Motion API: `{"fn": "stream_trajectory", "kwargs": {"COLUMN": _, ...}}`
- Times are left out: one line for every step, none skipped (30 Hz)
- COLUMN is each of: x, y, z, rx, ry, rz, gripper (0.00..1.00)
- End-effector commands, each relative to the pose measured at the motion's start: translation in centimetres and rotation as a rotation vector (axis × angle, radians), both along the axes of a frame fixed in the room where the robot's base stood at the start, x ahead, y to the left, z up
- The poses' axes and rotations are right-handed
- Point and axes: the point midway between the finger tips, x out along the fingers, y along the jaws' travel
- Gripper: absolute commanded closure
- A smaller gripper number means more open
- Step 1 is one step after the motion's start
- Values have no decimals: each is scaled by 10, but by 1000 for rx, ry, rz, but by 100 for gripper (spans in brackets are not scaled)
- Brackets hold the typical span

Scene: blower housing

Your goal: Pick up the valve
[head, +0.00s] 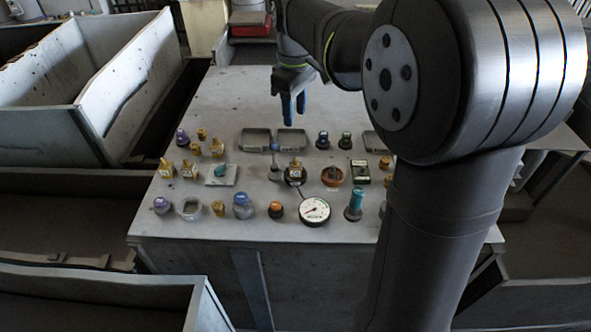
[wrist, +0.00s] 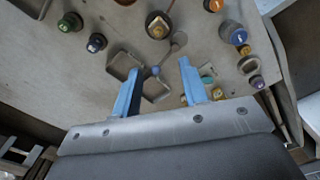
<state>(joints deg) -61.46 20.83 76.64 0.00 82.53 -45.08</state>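My gripper (head: 293,112) is open and empty above the far part of the grey table. In the wrist view, its two blue fingers (wrist: 157,70) stand apart, with a blue ball-ended lever (wrist: 156,70) seen between them and farther below. I cannot tell which part is the valve. Candidates include a brass-topped part on a round dark base (head: 295,172), also in the wrist view (wrist: 158,25), a teal-handled part on a square plate (head: 222,172), and small brass fittings (head: 189,170) at the left. All stand on the table, apart from the fingers.
Two shallow grey trays (head: 256,139) lie near the fingers. A dial gauge (head: 314,210), a teal cylinder (head: 355,204), an orange-brown round part (head: 332,176) and several knobs crowd the near table. The far tabletop (head: 235,95) is clear. Large metal bins (head: 122,92) flank the table.

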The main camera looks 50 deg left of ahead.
Motion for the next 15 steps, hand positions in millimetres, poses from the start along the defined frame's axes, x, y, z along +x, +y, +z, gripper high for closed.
{"fn": "stream_trajectory", "kwargs": {"x": 0, "y": 0, "z": -1, "rx": 0, "ry": 0, "rz": -98, "gripper": 60}}
{"fn": "stream_trajectory", "kwargs": {"x": 0, "y": 0, "z": -1, "rx": 0, "ry": 0, "rz": -161, "gripper": 60}}
{"fn": "stream_trajectory", "kwargs": {"x": 0, "y": -1, "z": -2, "rx": 0, "ry": 0, "rz": -244, "gripper": 60}}
{"fn": "stream_trajectory", "kwargs": {"x": 0, "y": -1, "z": -2, "rx": 0, "ry": 0, "rz": -307, "gripper": 60}}
{"fn": "stream_trajectory", "kwargs": {"x": -1, "y": -1, "z": -2, "rx": 0, "ry": 0, "rz": -369, "gripper": 60}}
{"fn": "stream_trajectory", "kwargs": {"x": -1, "y": -1, "z": -3, "rx": 0, "ry": 0, "rz": -449, "gripper": 60}}
{"fn": "stream_trajectory", "kwargs": {"x": -1, "y": -1, "z": -3, "rx": 0, "ry": 0, "rz": -505, "gripper": 60}}
{"fn": "stream_trajectory", "kwargs": {"x": -1, "y": -1, "z": -3, "rx": 0, "ry": 0, "rz": -558, "gripper": 60}}
{"fn": "stream_trajectory", "kwargs": {"x": -1, "y": -1, "z": -4, "rx": 0, "ry": 0, "rz": -624, "gripper": 60}}
{"fn": "stream_trajectory", "kwargs": {"x": -1, "y": -2, "z": -4, "rx": 0, "ry": 0, "rz": -668, "gripper": 60}}
{"fn": "stream_trajectory", "kwargs": {"x": -1, "y": -2, "z": -4, "rx": 0, "ry": 0, "rz": -709, "gripper": 60}}
{"fn": "stream_trajectory", "kwargs": {"x": -1, "y": -2, "z": -4, "rx": 0, "ry": 0, "rz": -756, "gripper": 60}}
{"fn": "stream_trajectory", "kwargs": {"x": -1, "y": -2, "z": -5, "rx": 0, "ry": 0, "rz": -786, "gripper": 60}}
{"fn": "stream_trajectory", "kwargs": {"x": -1, "y": -2, "z": -5, "rx": 0, "ry": 0, "rz": -811, "gripper": 60}}
{"fn": "stream_trajectory", "kwargs": {"x": -1, "y": -2, "z": -5, "rx": 0, "ry": 0, "rz": -838, "gripper": 60}}
